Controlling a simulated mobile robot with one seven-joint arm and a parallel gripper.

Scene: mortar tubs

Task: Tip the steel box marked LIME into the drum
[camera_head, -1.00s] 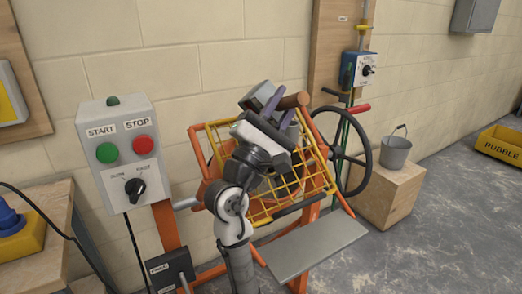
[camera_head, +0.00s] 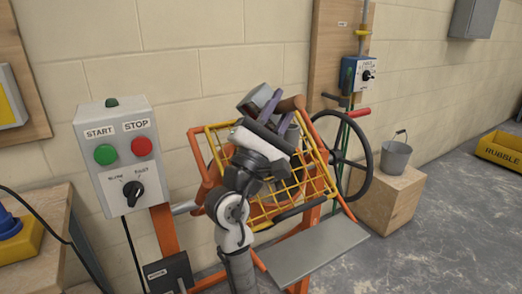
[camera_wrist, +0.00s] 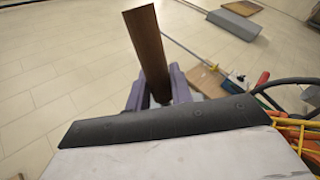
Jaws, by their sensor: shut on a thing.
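My gripper (camera_head: 271,106), with purple fingers, is raised above the mixer. In the wrist view my gripper (camera_wrist: 160,88) is shut on a brown bar (camera_wrist: 147,42) that stands up between the fingers. In the head view a grey steel box (camera_head: 254,97) sits at the fingers, with a brown round end (camera_head: 293,103) to its right. The box looks tilted; no LIME mark can be read, and its contents are hidden. The orange drum (camera_head: 287,207) is below, behind a yellow wire guard (camera_head: 319,181). My arm hides part of both.
A control box with START and STOP buttons (camera_head: 120,158) is on the left. A black handwheel (camera_head: 369,160) stands right of the drum. A bucket (camera_head: 395,157) sits on a wooden block (camera_head: 388,202). A grey plate (camera_head: 312,252) juts out below. A RUBBLE tub (camera_head: 502,151) is far right.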

